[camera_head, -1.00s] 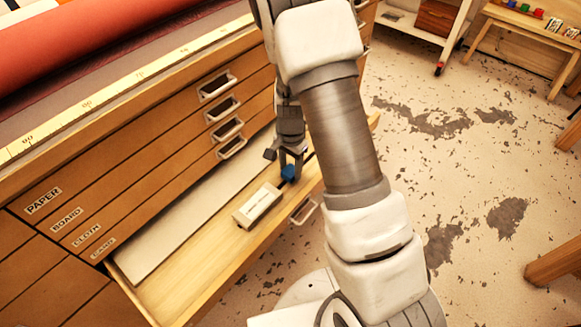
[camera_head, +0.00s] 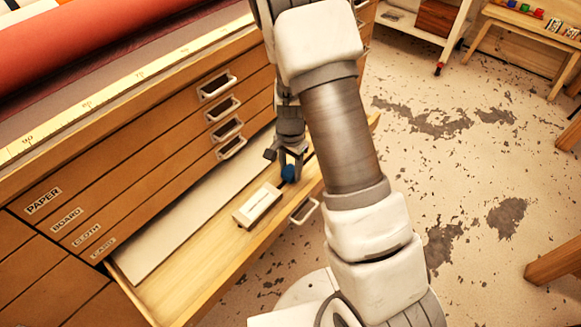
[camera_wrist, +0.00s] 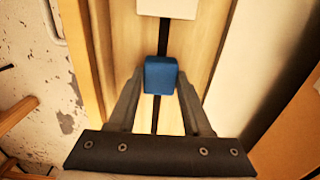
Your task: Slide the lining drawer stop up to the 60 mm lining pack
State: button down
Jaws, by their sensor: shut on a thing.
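The lining drawer stop is a small blue block (camera_head: 288,174) on a dark rail in the open bottom drawer (camera_head: 190,283). It also shows in the wrist view (camera_wrist: 161,75), in front of the black rail strip (camera_wrist: 164,37). My gripper (camera_head: 289,165) points down into the drawer, its two fingers on either side of the stop and shut on it. The lining pack is a whitish, labelled block (camera_head: 258,205) in the drawer, below and left of the stop. In the wrist view the pack (camera_wrist: 168,8) is cut by the top edge, with a visible gap between it and the stop.
A long pale sheet or board (camera_head: 190,215) lies along the drawer's cabinet side. The drawer's front has a metal handle (camera_head: 304,211). Closed labelled drawers (camera_head: 130,165) rise above it. Open, patchy floor (camera_head: 470,190) lies to the right.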

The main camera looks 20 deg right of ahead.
aim_at(281, 186)
dwell(0.3)
jog(key=s+a, duration=0.1)
jog(key=s+a+p, duration=0.1)
jog(key=a, duration=0.1)
jog(key=shift+s+a, duration=0.2)
jog(key=shift+s, duration=0.1)
jog(key=shift+c, duration=1.6)
grip_release()
jog(key=shift+r, duration=0.1)
notch_tip(281, 186, up, 17)
jog(key=p, duration=0.6)
jog(key=shift+p, duration=0.35)
jog(key=shift+r, duration=0.2)
